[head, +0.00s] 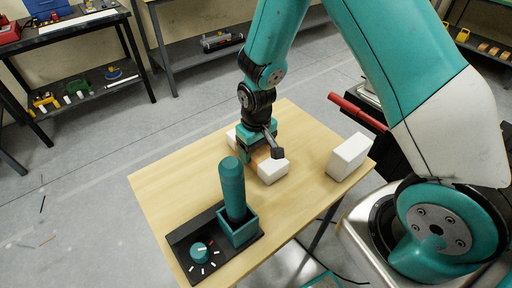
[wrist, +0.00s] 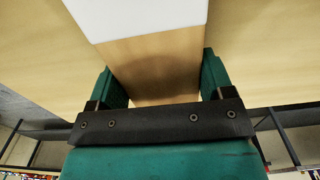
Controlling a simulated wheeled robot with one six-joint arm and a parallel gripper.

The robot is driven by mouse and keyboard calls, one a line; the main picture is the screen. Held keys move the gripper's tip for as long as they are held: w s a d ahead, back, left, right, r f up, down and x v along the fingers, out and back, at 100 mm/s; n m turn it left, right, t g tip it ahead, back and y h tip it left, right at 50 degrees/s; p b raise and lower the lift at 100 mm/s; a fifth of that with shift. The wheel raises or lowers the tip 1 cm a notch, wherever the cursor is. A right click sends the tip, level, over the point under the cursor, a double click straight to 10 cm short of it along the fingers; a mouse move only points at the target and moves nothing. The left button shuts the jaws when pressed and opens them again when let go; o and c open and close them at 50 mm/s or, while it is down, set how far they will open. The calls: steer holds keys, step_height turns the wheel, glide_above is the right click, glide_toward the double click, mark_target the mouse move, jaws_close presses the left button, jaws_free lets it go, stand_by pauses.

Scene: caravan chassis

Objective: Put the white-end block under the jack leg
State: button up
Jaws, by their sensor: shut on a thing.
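The white-end block (head: 272,170) has a wooden middle and white ends. It lies on the light wooden table (head: 165,188) in the head view. My gripper (head: 259,150) is shut on its wooden middle from above, with a white end sticking out on either side. In the wrist view the two green fingers stand on either side of the block's wooden face (wrist: 152,62), and a white end fills the top. Whether the block touches the table or is slightly raised, I cannot tell. I cannot make out a jack leg for certain.
A plain white block (head: 349,156) stands at the table's right edge. A green cylinder (head: 232,188) stands upright in a square holder on a black panel with a knob (head: 200,251), near the front. A red bar (head: 357,112) lies beyond the right edge. The table's left part is clear.

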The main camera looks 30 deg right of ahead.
steer(key=shift+f, duration=0.1)
steer(key=o, duration=1.1)
